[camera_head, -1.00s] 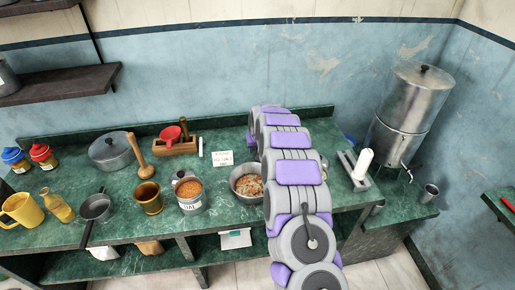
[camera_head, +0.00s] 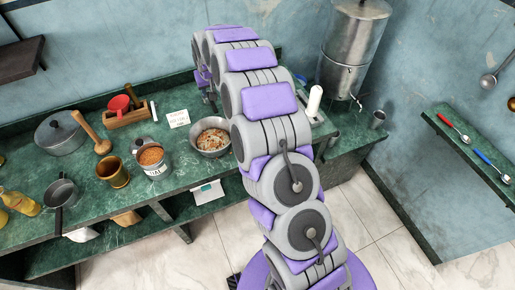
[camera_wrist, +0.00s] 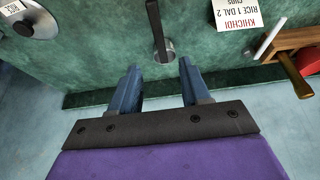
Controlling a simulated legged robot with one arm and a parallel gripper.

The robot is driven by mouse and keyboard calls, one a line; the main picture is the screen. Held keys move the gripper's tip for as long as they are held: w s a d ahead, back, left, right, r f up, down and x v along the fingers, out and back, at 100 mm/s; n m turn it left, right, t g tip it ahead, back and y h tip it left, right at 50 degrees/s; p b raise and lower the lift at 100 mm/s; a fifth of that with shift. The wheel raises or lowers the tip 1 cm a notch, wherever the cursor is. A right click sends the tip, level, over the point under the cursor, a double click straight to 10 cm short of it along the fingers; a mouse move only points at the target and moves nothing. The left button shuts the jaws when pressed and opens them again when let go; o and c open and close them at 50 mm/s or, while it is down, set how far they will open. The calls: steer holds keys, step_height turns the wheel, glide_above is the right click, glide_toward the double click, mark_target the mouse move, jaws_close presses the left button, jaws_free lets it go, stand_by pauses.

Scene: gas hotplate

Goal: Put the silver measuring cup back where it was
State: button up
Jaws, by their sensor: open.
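A silver metal cup (camera_wrist: 167,52) with a long dark handle is on the green counter in the wrist view, just past and between my fingertips; I take it for the measuring cup. My gripper (camera_wrist: 160,72) is open, its two blue-grey fingers apart and nothing held between them. The cup looks free of the fingers; whether either touches it I cannot tell. In the head view my gripper (camera_head: 208,98) hangs over the back of the counter, right of the recipe card (camera_head: 178,118). The cup is not discernible there, probably hidden by my arm.
Near my gripper are a bowl of food (camera_head: 212,138), a labelled dal tin (camera_head: 153,160) and a wooden box (camera_head: 127,118) with a red scoop. A white candle-like cylinder (camera_head: 314,100) and a steel dispenser (camera_head: 345,60) stand right. A wall shelf (camera_head: 470,150) holds spoons.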

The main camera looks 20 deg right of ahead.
steer(key=s+a+r+g, duration=0.1)
steer(key=s+r, duration=0.3)
steer(key=s, duration=0.5)
steer(key=s+r+g, duration=0.1)
steer(key=s+r, duration=0.3)
steer(key=s, duration=0.4)
steer(key=s+a+r+g, duration=0.1)
steer(key=s+r, duration=0.3)
steer(key=s, duration=0.5)
steer(key=s+d+g, duration=0.2)
steer(key=s+g, duration=0.1)
steer(key=s, duration=2.7)
steer(key=shift+s, duration=0.15)
